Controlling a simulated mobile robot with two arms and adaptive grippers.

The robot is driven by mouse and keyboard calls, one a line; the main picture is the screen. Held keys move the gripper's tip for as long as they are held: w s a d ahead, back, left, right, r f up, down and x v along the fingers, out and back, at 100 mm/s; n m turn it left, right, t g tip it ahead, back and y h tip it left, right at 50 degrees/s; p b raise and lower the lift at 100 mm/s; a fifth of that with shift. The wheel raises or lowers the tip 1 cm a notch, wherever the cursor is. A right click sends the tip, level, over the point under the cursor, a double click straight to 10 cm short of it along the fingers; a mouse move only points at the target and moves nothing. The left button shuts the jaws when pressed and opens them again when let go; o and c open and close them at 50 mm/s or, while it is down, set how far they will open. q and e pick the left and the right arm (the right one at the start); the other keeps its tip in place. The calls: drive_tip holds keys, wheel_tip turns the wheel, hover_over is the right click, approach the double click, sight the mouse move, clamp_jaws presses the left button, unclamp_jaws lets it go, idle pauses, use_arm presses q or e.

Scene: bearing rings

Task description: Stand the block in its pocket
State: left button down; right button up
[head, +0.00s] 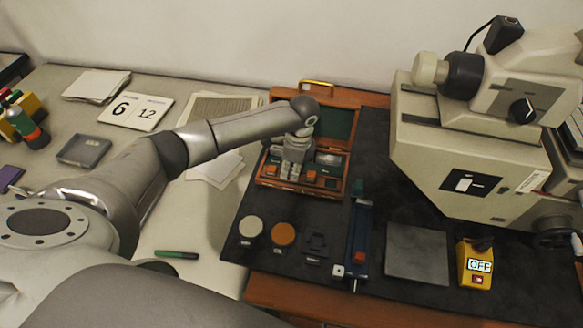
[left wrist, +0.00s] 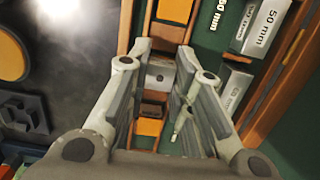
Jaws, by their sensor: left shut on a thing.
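My left gripper (head: 291,174) reaches down into the open wooden case (head: 322,194) in the head view. In the left wrist view the gripper (left wrist: 163,62) is shut on a small grey metal block (left wrist: 160,75), with a finger on either side of it. The block lies over a row of pockets with orange floors; one orange pocket floor (left wrist: 149,127) shows nearer the wrist and another (left wrist: 174,10) beyond. Whether the block touches a pocket floor cannot be told. In the head view the fingers hide the block. My right gripper is not in view.
Grey blocks marked 50 mm (left wrist: 264,22) lie in the case beside the fingers. On the dark mat in front are a pale disc (head: 250,226), an orange disc (head: 283,234) and a blue tool (head: 360,235). A large beige machine (head: 440,150) stands at the right.

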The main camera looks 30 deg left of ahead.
use_arm(q)
drive_tip(key=c, duration=1.2)
unclamp_jaws()
wheel_tip(320, 180, up, 9)
drive_tip(key=p, duration=0.9)
drive_tip(key=shift+f, duration=0.2)
drive_tip(key=shift+f, duration=0.1)
